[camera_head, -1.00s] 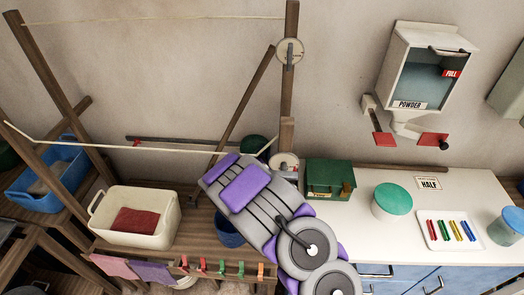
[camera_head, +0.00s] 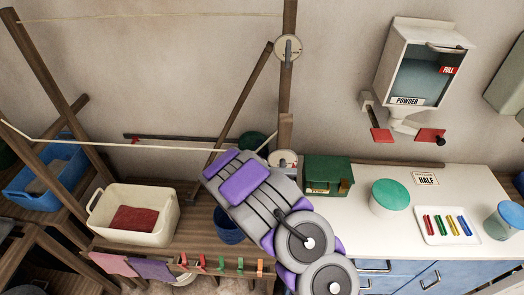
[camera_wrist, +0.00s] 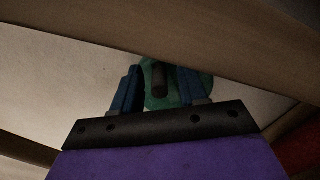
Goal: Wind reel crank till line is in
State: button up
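In the wrist view, a round green reel (camera_wrist: 172,101) shows behind my fingers, with a dark stub that looks like its crank handle (camera_wrist: 160,78). My gripper (camera_wrist: 161,72) has its two blue fingers apart, one on each side of the handle. A gap shows on both sides, so it does not grip it. In the head view my arm hides the gripper. A dark green round shape (camera_head: 250,144) shows behind the arm and may be the reel. The pale line (camera_head: 110,145) runs across the wooden frame to the right post. Another stretch of line (camera_head: 150,17) crosses higher up.
Pulley discs sit on the right post, one high (camera_head: 288,48) and one low (camera_head: 286,158). A cream tub (camera_head: 113,230) stands left, and a green box (camera_head: 344,172) right of my arm. Clothespegs hang along the front rail (camera_head: 222,268). A brown beam crosses above the fingers.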

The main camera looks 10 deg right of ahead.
jog(key=shift+s, duration=0.15)
jog(key=p+v, duration=0.1)
jog(key=v, duration=0.6)
jog(key=shift+p, duration=0.4)
